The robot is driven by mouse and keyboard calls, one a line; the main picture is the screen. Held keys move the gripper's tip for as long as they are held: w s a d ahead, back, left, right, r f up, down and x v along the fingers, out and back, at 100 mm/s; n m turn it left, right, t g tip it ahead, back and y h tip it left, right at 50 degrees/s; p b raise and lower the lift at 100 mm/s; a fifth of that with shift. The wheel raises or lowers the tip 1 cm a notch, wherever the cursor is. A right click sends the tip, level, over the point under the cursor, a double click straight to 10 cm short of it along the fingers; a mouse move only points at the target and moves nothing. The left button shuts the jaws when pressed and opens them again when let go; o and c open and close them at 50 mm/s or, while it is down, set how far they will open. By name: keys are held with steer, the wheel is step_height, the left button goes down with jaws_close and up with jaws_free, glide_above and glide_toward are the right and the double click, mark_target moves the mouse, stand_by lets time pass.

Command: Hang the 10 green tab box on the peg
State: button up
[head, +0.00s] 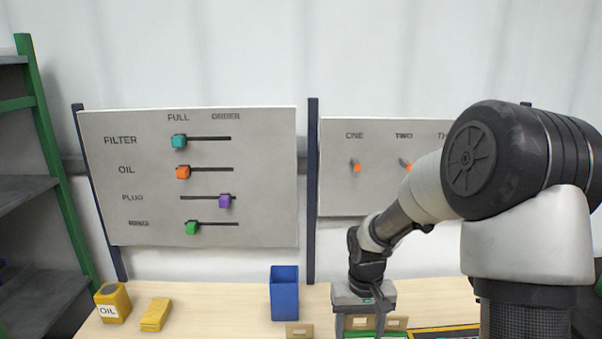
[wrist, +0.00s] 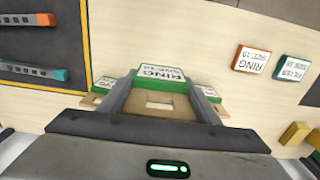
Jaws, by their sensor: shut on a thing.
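In the wrist view a box with a green edge and a white label reading RING SIZE 10 (wrist: 162,78) sits between the two fingers of my gripper (wrist: 160,92). Its brown tab with a slot faces the camera. My gripper is shut on it. In the head view my gripper (head: 363,316) points down over the table, and only a bit of green (head: 358,334) shows below it. Orange pegs (head: 356,167) (head: 405,164) stick out of the right board, under ONE and TWO. My arm hides the area under the third label.
Other tabbed boxes (wrist: 209,93) lie close on both sides of the held one. Orange (wrist: 251,60) and teal (wrist: 292,66) labelled boxes lie apart. A blue bin (head: 284,295), a yellow OIL container (head: 112,303) and a slider board (head: 140,220) stand left. A dark mat (wrist: 70,25) holds tools.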

steer(key=w+f, duration=0.1)
steer(key=w, duration=0.7)
steer(key=shift+w+f, duration=0.25)
steer(key=shift+f, duration=0.1)
step_height(320, 180, down, 9)
steer(key=shift+f+p, duration=0.2)
steer(key=shift+p, duration=0.15)
steer(key=shift+f, duration=0.25)
steer(key=o, duration=1.1)
steer(key=shift+r, duration=0.1)
